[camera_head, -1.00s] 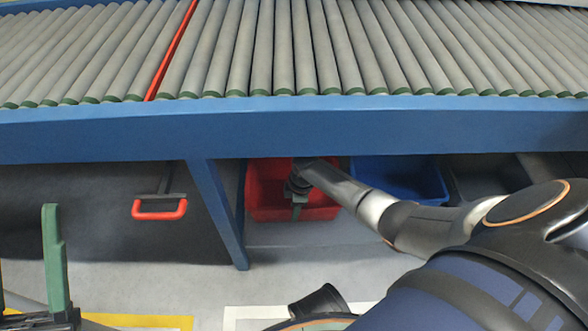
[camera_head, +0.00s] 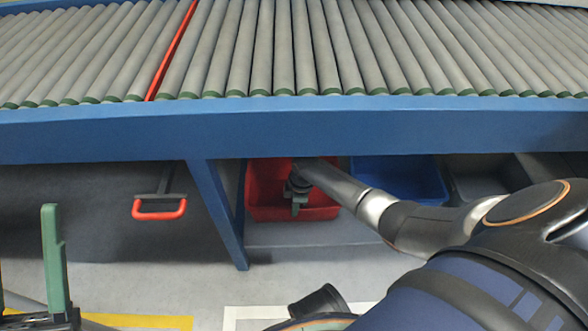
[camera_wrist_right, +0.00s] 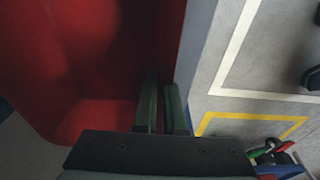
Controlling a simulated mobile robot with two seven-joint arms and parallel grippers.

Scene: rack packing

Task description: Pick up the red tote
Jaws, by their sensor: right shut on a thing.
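The red tote (camera_head: 262,190) sits under the conveyor, just right of the blue support leg, in the head view. My right gripper (camera_head: 297,205) is at the tote's near side. In the right wrist view, its green fingers (camera_wrist_right: 165,105) are shut on the red tote's wall (camera_wrist_right: 182,40), one on the inner side and one on the outer. The tote's inside looks empty where it shows; its upper back part is hidden by the conveyor's beam. One green finger of my left gripper (camera_head: 54,260) shows at the lower left, away from the tote.
The blue conveyor beam (camera_head: 300,128) crosses above the tote, with a blue leg (camera_head: 222,215) close on its left. A blue tote (camera_head: 400,180) and a dark grey tote (camera_head: 480,175) stand to the right. The floor in front is open.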

